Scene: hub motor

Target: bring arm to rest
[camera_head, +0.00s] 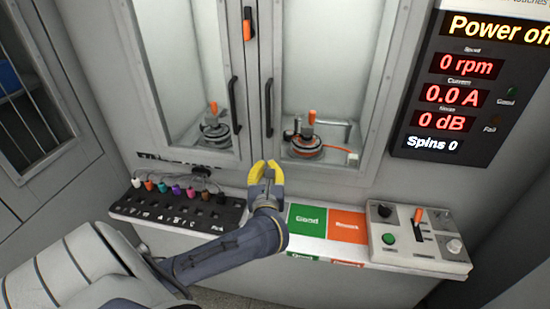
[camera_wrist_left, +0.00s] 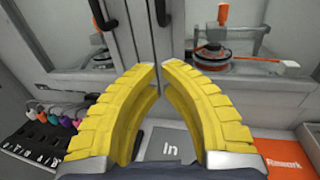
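My left gripper (camera_head: 266,170) has yellow fingers and hovers over the ledge in front of the cabinet doors. In the left wrist view its fingers (camera_wrist_left: 160,66) curve toward each other with a narrow gap between the tips and nothing between them. A grey pad marked "In" (camera_wrist_left: 172,146) lies beneath it. My right gripper is in neither view.
Two closed glass doors with black handles (camera_head: 268,108) stand behind the gripper. Hub motors (camera_head: 306,146) sit inside. A black connector rack (camera_head: 175,208) is left; green (camera_head: 307,220) and orange (camera_head: 347,224) pads and a control box (camera_head: 418,238) are right. A display (camera_head: 468,90) reads "Power off".

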